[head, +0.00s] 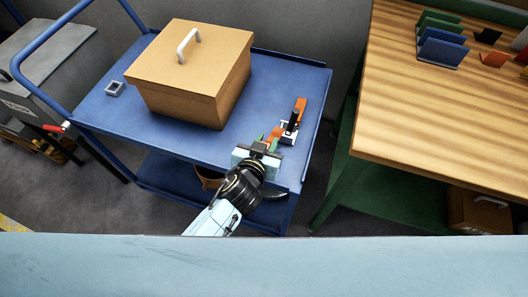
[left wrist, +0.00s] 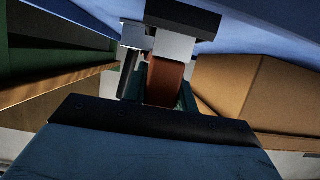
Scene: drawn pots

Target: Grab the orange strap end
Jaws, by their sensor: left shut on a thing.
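An orange strap (head: 277,132) runs from a small white and black ratchet-like piece (head: 290,127) on the right part of the blue cart's top. A further orange part (head: 300,104) sticks up at the far side of that piece. My left gripper (head: 268,143) is at the near right part of the cart top, shut on the near end of the orange strap. In the left wrist view the strap (left wrist: 165,82) shows as a dark orange band by the fingers. The fingers hide part of the strap end. My right gripper is not in view.
A lidded brown box (head: 190,75) with a pale handle stands on the blue cart (head: 150,133), left of the strap. A small grey square piece (head: 114,89) lies at the cart's left. A wooden table (head: 430,110) stands at the right across a gap.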

